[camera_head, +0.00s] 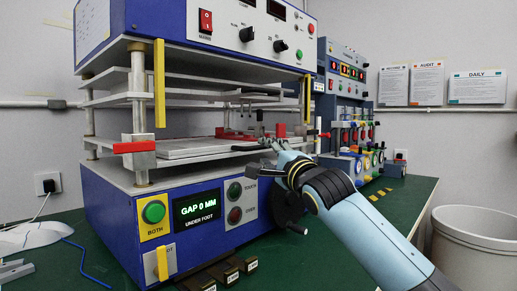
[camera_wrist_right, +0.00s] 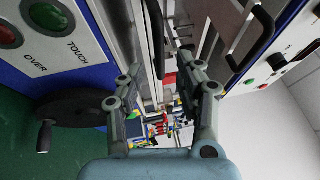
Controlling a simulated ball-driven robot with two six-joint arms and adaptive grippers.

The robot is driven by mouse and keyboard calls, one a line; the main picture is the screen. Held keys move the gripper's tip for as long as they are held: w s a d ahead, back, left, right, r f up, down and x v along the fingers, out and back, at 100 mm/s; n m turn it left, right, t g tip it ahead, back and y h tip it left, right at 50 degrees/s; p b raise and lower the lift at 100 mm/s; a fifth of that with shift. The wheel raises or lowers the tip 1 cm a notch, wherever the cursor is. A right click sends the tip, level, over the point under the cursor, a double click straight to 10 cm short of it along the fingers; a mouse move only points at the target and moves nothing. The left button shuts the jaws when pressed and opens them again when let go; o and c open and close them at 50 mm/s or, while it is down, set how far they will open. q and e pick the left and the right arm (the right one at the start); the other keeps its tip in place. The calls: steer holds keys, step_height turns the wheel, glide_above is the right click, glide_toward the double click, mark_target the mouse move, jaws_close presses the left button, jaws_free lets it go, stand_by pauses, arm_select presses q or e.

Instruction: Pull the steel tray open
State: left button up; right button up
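The steel tray (camera_head: 185,150) is a flat, light grey plate low in the blue press, between the lower bed and the plates above. In the right wrist view, a grey slotted plate with a black bar handle (camera_wrist_right: 258,40) is at the upper right; I cannot tell if it is part of the tray. My right gripper (camera_head: 270,147) is at the front right edge of the press, close to the tray's right end. In the wrist view its fingers (camera_wrist_right: 168,52) stand apart, with a pale metal edge between them; contact cannot be told. My left gripper does not show clearly.
The press front has a green button (camera_head: 153,212), a display (camera_head: 197,207) reading GAP 0 MM, and a dark crank wheel (camera_wrist_right: 80,112). A red clamp block (camera_head: 135,147) is at the left post. A second instrument (camera_head: 345,95) and coloured parts stand behind my right arm.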

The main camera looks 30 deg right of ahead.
mark_target(260, 148)
steer(key=w, duration=0.5)
steer(key=shift+w+d+r, duration=0.2)
steer(key=shift+w+r, duration=0.1)
steer(key=shift+r, duration=0.1)
jaws_close()
